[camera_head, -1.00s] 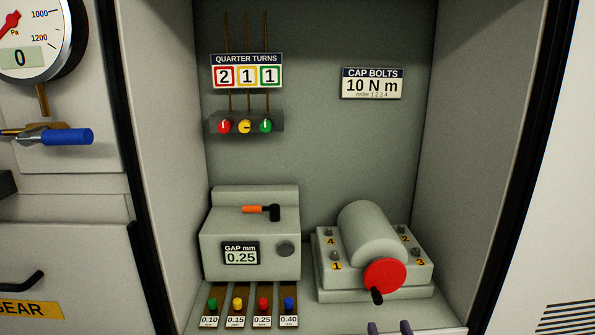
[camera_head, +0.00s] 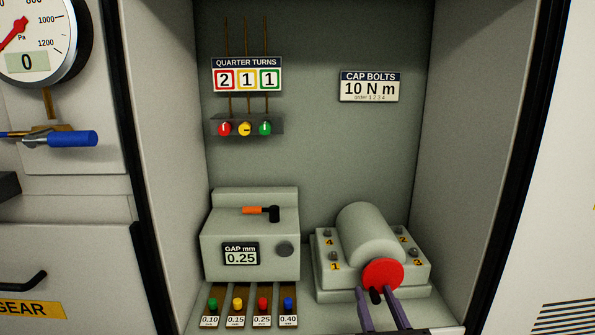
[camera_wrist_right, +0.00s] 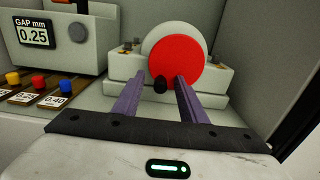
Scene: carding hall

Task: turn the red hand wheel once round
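The red hand wheel (camera_head: 383,271) is a round disc on the front of the grey bearing block (camera_head: 330,283) at the lower right of the cabinet. Its short black handle (camera_head: 376,296) sticks out near the bottom of the disc. My right gripper (camera_head: 376,292) is open, its two purple fingers reaching up from below, one on each side of the handle. In the right wrist view the red wheel (camera_wrist_right: 177,62) fills the upper middle, and the black handle (camera_wrist_right: 160,84) shows between the fingertips with gaps on both sides. My left gripper is not in view.
The cabinet's right wall (camera_head: 470,150) is close by. Two signs hang at the back.

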